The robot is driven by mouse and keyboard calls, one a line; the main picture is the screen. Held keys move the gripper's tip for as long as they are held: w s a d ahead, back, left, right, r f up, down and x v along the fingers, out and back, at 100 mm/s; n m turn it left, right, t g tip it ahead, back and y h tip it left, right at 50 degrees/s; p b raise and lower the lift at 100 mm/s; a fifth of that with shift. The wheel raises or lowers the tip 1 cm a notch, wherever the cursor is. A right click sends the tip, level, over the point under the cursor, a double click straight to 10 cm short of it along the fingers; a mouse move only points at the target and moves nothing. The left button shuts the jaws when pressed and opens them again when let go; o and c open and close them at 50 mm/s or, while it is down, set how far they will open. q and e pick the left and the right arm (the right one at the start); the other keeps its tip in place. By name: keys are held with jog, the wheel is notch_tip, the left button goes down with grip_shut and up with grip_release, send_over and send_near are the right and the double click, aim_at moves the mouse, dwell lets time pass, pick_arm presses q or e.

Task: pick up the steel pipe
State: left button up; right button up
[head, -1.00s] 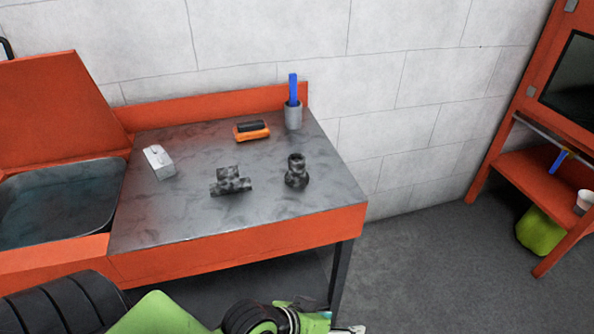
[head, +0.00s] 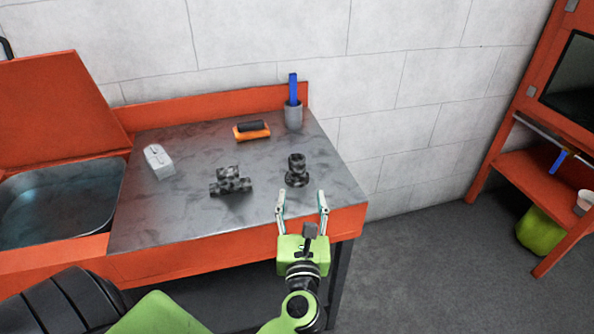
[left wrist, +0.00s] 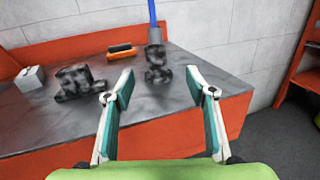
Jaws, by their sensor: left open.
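Two dark, mottled metal pipe pieces stand on the workbench; I cannot tell for sure which is the steel pipe. The upright piece (head: 297,170) is on the right, and it also shows in the left wrist view (left wrist: 158,66) beyond the fingertips. The tee-shaped piece (head: 231,181) lies to its left and also shows in the left wrist view (left wrist: 78,83). My left gripper (head: 302,195) is open and empty at the bench's front edge, pointing toward the upright piece, apart from it. My right gripper is out of view.
The workbench (head: 190,213) has a sink (head: 60,205) at its left. Bench surface around the upright piece is clear.

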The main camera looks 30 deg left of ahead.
aim_at(297, 169)
pick_arm(q)
jog(key=shift+n+g, duration=0.3)
jog(key=shift+n, duration=0.2)
jog(key=x, duration=0.2)
jog(key=p+x, duration=0.1)
jog(key=x, duration=0.5)
jog(key=shift+a+f+p, duration=0.35)
jog(key=shift+a+p, duration=0.05)
jog(key=shift+a, duration=0.05)
jog(key=x, duration=0.1)
jog(key=p+x, duration=0.1)
jog(key=x, duration=0.2)
jog(key=shift+w+a+r, duration=0.2)
jog(key=shift+w+r, duration=0.1)
jog(key=shift+r, duration=0.05)
jog(key=shift+w+a+f, duration=0.1)
jog(key=shift+w+a, duration=0.15)
jog(key=shift+w, duration=0.05)
grip_shut()
